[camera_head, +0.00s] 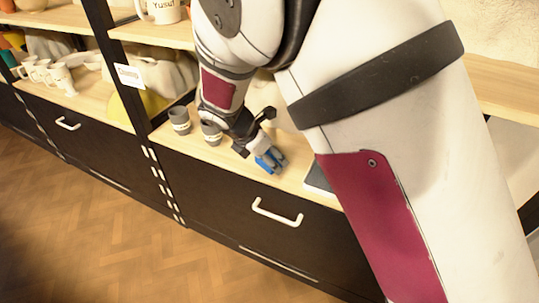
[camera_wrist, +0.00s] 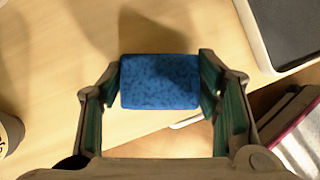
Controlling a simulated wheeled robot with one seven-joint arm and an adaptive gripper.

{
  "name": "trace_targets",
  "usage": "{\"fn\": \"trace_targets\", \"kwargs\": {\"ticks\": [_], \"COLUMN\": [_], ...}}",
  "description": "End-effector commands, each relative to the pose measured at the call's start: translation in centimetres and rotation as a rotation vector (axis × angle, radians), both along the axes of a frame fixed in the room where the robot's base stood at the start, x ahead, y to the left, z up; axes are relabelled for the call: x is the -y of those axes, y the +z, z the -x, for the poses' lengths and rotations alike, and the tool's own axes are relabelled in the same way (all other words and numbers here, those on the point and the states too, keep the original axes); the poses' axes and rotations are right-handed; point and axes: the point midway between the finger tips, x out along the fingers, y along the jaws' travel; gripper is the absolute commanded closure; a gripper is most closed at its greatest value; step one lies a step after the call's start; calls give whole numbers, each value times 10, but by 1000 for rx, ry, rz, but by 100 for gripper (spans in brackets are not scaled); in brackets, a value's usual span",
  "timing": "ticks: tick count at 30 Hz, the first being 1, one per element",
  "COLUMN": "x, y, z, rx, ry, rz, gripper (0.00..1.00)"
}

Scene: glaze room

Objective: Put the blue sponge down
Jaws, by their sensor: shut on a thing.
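The blue sponge (camera_wrist: 160,82) is between the two fingers of my gripper (camera_wrist: 158,92) in the wrist view, with a finger against each side. In the head view the blue sponge (camera_head: 266,161) shows at the tip of my gripper (camera_head: 268,158), close to the front edge of the light wooden shelf top (camera_head: 222,157). My gripper is shut on the sponge. A shadow lies on the wood beside it. Whether the sponge touches the wood cannot be told.
Two grey cups (camera_head: 179,120) (camera_head: 211,132) stand left of my gripper. A dark flat thing with a pale rim (camera_wrist: 288,30) lies to the right. A drawer with a white handle (camera_head: 277,212) is below the edge. White mugs (camera_head: 60,78) stand further left.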

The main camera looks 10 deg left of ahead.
Motion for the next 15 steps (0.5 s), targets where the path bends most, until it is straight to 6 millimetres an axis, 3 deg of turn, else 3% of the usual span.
{"fn": "trace_targets", "kwargs": {"ticks": [6,7,9,15], "x": [0,0,0,0], "y": [-3,-3,-3,-3], "z": [0,0,0,0], "rx": [-1,0,0,0], "ry": [-1,0,0,0], "rz": [1,0,0,0], "gripper": [73,40,25,22]}}
